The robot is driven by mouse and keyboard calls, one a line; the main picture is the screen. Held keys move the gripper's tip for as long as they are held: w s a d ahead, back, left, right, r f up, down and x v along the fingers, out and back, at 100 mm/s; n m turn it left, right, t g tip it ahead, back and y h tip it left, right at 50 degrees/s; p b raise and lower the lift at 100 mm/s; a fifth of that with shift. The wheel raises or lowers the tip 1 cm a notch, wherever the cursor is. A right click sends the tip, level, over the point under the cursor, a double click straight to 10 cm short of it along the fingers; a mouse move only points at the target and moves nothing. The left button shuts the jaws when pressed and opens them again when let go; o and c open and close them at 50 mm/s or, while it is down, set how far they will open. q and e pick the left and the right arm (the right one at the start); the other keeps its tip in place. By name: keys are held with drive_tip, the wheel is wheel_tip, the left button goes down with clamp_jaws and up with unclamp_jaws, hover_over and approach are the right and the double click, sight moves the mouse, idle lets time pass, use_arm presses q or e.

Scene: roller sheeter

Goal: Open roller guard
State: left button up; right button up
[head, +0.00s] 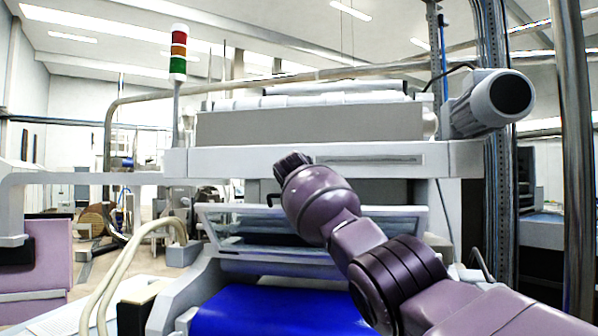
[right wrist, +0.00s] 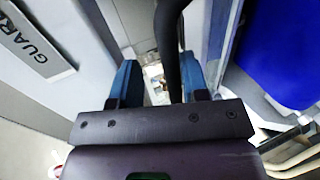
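The roller guard (head: 225,243) is a pale-framed, see-through panel on the front of the machine, above a blue bed. My right arm comes in from the lower right and covers part of it; its gripper is hidden in the head view. In the right wrist view my right gripper (right wrist: 162,85) has its two blue fingers apart. A black bar (right wrist: 168,35), which looks like a handle, runs between the fingers, nearer the right one, with a clear gap to the left finger. Contact with the right finger cannot be told. My left gripper is in neither view.
The blue bed (head: 265,310) lies below the guard and shows again in the wrist view (right wrist: 285,50). A plate lettered "GUAR" (right wrist: 38,38) is on a grey panel beside the gripper. Pale hoses (head: 135,245) curve at the left; a motor (head: 490,102) juts out upper right.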

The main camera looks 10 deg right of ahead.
drive_tip(key=shift+s+a+p, duration=0.25)
drive_tip(key=shift+s+p, duration=0.05)
drive_tip(key=shift+p, duration=0.9)
use_arm(q)
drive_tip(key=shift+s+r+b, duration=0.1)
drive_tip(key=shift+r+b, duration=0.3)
drive_tip(key=shift+b, duration=0.45)
use_arm(e)
drive_tip(key=v, duration=0.8)
drive_tip(key=shift+s, duration=0.3)
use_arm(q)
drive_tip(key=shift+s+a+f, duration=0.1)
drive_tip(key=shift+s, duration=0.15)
use_arm(e)
drive_tip(key=shift+a+r, duration=0.1)
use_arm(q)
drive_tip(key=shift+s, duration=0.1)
